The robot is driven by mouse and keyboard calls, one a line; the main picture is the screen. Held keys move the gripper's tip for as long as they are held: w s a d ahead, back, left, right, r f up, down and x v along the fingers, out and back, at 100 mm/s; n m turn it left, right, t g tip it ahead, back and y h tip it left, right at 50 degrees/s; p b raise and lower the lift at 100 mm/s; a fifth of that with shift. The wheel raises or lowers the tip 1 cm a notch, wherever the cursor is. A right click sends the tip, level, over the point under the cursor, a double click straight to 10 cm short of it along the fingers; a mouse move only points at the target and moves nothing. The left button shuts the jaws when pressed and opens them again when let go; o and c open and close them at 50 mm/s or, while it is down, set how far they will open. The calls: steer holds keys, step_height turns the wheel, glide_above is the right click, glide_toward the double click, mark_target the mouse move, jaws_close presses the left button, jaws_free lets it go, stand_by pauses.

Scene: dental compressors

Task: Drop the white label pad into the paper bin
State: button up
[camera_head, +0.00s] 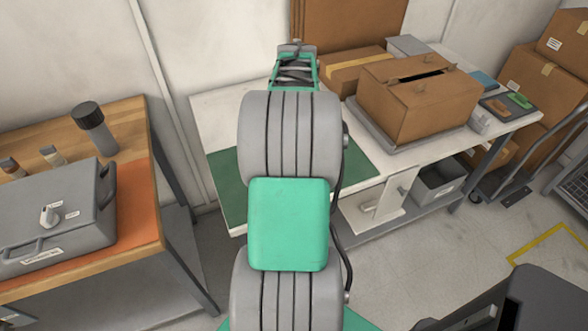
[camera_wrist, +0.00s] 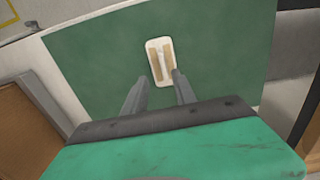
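A small white oblong piece with two tan strips (camera_wrist: 152,63) lies on the green mat in the wrist view; it may be the label pad. My gripper (camera_wrist: 160,77) is open, with its two fingers apart near the piece's lower end in the picture. I see nothing held between them. Whether the fingers are at the mat's height or above it, I cannot tell. In the head view my arm hides my gripper and the piece. A grey open bin (camera_head: 438,188) stands on the low shelf under the bench at right; whether it is the paper bin, I cannot tell.
The green mat (camera_head: 229,190) lies on the white bench (camera_head: 213,115). A cardboard box with a slot (camera_head: 415,105) stands on the bench at right, near small items. A grey case (camera_head: 50,225) sits on the wooden table at left. Stacked cartons (camera_head: 545,80) stand far right.

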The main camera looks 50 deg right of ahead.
steer(key=f, duration=0.4)
steer(key=f+p, duration=0.1)
steer(key=f, duration=0.2)
steer(key=shift+w+a, duration=0.2)
steer(key=shift+a, duration=0.05)
jaws_close()
